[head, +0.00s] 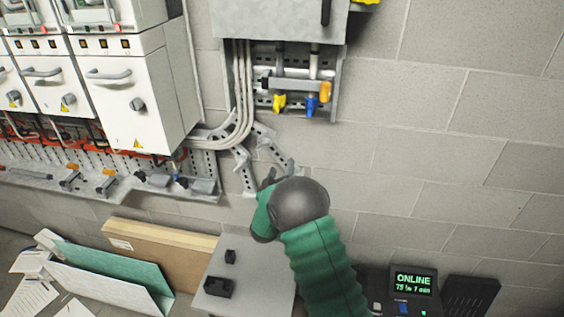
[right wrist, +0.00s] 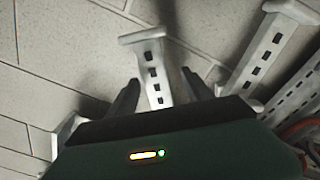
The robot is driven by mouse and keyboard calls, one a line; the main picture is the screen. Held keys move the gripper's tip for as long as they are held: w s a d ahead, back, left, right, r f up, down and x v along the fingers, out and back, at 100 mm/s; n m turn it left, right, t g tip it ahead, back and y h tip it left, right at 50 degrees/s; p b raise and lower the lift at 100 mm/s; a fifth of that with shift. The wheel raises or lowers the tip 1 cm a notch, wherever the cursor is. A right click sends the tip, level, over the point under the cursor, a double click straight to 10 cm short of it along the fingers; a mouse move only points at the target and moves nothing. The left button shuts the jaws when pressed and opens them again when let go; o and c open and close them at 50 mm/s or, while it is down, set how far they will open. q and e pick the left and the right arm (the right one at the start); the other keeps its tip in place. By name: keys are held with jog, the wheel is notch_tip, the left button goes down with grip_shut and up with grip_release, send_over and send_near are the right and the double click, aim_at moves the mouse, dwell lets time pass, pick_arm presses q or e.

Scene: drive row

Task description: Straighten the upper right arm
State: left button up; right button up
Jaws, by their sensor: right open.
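The upper right arm, a pale slotted metal bar (head: 270,149), slants down to the right from the wall below the grey cable box. My right gripper (head: 279,173) is at its lower end. In the right wrist view a slotted bar with a flanged tip (right wrist: 153,66) stands between the two dark, parted fingers of my gripper (right wrist: 160,77). I see no firm contact, and cannot tell whether the fingers reach around it. A second slotted bar (head: 245,171) hangs to its left; another bar (right wrist: 262,48) shows at the right in the wrist view. My left gripper is not in view.
White switch cabinets (head: 150,95) and a slotted rail (head: 110,178) are at left. Grey cables (head: 243,90) curve down beside the bars. A grey table (head: 262,268), cardboard panel (head: 160,247) and ONLINE display (head: 412,284) are below. The block wall at right is clear.

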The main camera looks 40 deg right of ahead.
aim_at(285, 164)
jog(key=d, duration=0.1)
jog(key=w+d, duration=0.1)
jog(key=d, duration=0.1)
jog(key=shift+w+d, duration=0.25)
jog(key=shift+d, duration=0.1)
jog(key=shift+w+a, duration=0.15)
jog(key=shift+a, duration=0.15)
jog(key=shift+c, duration=1.1)
jog(key=shift+r, duration=0.15)
grip_shut()
